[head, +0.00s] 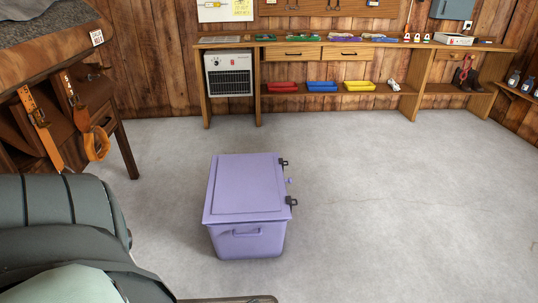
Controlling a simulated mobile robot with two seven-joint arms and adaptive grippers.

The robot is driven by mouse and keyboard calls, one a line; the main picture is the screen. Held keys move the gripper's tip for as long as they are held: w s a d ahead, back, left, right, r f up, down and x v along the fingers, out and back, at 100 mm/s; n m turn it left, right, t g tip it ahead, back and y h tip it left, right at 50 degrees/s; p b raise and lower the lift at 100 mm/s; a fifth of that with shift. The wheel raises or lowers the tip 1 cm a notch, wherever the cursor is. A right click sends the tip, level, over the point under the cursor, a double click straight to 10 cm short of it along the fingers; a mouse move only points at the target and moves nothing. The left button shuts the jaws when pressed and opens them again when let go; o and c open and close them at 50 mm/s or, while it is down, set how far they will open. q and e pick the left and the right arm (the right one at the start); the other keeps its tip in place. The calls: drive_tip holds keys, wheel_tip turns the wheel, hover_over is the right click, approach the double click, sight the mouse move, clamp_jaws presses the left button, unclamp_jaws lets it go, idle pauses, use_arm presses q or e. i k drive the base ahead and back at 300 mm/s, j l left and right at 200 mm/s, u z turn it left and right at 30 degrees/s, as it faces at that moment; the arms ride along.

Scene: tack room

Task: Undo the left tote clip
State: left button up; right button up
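A purple tote (246,205) with its lid down stands on the floor near the middle of the head view. Its front-facing end has a moulded handle (246,233). Two dark clips sit along its right side at the lid's edge: a nearer clip (291,201) and a farther clip (284,162). A small purple knob (290,180) shows between them. The clips are small, and I see them from above, so I cannot tell whether either is fastened. Neither of my grippers is in view.
Bare grey floor (400,205) lies open to the right of the tote. A wooden bench (384,45) with coloured trays runs along the back wall. A wooden rack with orange straps (40,120) stands at left. Large rounded grey shapes block the lower left corner.

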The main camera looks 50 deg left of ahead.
sight(288, 200)
drive_tip(key=i+l+u, duration=0.2)
drive_tip(key=u, duration=0.2)
drive_tip(key=i+l+u, duration=0.15)
drive_tip(key=l+u, duration=0.25)
drive_tip(key=i+l+u, duration=0.1)
drive_tip(key=u, duration=0.25)
drive_tip(key=l+u, duration=0.35)
drive_tip(key=l, duration=0.15)
drive_tip(key=i+l+u, duration=0.1)
drive_tip(key=l+u, duration=0.25)
drive_tip(key=l, duration=0.15)
drive_tip(key=l+u, duration=0.4)
drive_tip(key=i+l+u, duration=0.15)
drive_tip(key=i+l, duration=0.35)
drive_tip(key=i, duration=0.15)
